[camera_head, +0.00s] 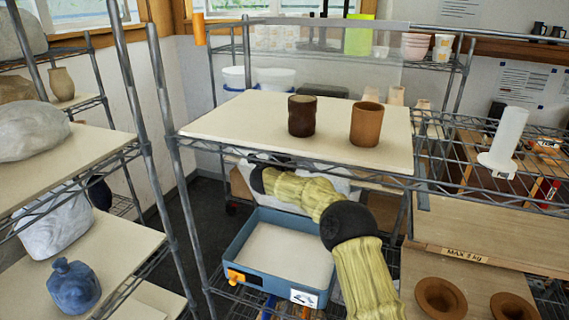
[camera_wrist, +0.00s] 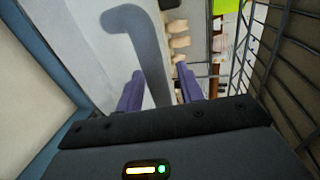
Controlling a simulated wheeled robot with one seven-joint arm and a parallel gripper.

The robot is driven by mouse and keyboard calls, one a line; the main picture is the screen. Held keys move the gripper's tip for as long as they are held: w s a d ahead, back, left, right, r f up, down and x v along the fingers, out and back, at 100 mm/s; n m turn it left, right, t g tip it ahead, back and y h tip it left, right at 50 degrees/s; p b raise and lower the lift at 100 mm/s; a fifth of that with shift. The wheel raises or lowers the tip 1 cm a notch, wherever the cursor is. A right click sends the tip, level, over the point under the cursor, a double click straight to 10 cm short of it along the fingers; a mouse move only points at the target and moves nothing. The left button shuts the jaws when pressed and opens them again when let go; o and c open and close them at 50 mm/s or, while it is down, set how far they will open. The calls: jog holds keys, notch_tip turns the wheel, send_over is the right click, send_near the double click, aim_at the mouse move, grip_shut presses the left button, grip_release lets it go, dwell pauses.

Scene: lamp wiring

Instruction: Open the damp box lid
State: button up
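The damp box is probably the blue box (camera_head: 236,250) on the lower shelf, with an orange clasp and a white label on its front. Its pale inside shows from above, with no lid across it. In the wrist view a blue rim (camera_wrist: 48,62) beside a pale surface runs down the left. My gripper (camera_wrist: 160,74) has its two purple fingers apart. A grey-blue hooked bar or shadow (camera_wrist: 150,55) shows between and beyond them; I cannot tell which, or whether it touches them. In the head view the upper shelf hides my gripper. I cannot make out the lid for certain.
A cream board (camera_head: 235,120) above holds a dark cup (camera_head: 302,117) and a brown cup (camera_head: 366,125). A clear upright panel (camera_head: 330,55) stands behind. Wire racking (camera_wrist: 270,45) is close on the right in the wrist view. Brown bowls (camera_head: 440,299) lie at lower right.

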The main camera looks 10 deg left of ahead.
jog(key=shift+s+a+f, duration=0.1)
jog(key=shift+s, duration=0.05)
jog(key=b+v, duration=0.7)
jog(key=v, duration=1)
jog(key=shift+r+b, duration=0.2)
jog(key=shift+b, duration=0.2)
